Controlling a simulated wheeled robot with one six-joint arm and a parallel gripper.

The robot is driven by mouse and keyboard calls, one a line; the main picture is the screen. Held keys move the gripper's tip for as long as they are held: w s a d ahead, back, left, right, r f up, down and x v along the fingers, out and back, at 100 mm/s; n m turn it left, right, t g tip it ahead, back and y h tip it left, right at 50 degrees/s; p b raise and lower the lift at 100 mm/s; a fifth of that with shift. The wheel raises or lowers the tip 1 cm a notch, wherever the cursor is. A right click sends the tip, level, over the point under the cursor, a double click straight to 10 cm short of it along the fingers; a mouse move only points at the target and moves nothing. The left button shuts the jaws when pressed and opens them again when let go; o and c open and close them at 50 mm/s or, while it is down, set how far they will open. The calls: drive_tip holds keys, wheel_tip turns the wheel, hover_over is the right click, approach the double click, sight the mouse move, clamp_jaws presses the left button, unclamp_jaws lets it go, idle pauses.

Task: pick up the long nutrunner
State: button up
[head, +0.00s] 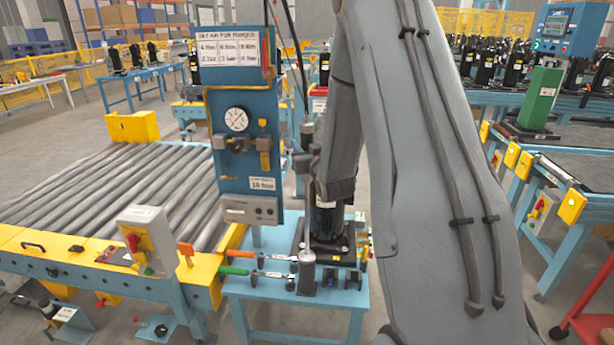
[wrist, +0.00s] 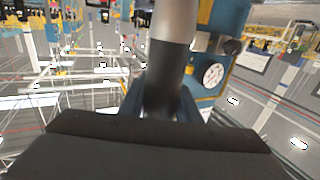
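The long nutrunner is a slim grey upright tool (head: 308,235) in the head view. It stands at the front of the small blue table, beside the blue panel, with its lower end at a dark holder. In the wrist view a thick grey and black shaft (wrist: 168,65), which looks like the nutrunner, runs down between the two blue fingers of my gripper (wrist: 163,108). The fingers flank the shaft closely. I cannot tell whether they press on it. My arm covers much of the head view's middle, and the fingers do not show clearly there.
The blue panel (head: 240,110) with a gauge stands just left of the tool. Wrenches with orange and green handles (head: 236,271) lie on the small blue table (head: 290,297). A black compressor (head: 326,218) stands behind. A roller conveyor (head: 120,188) lies left.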

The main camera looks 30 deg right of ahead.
clamp_jaws()
idle(1.0)
drive_tip(key=shift+r, duration=0.15)
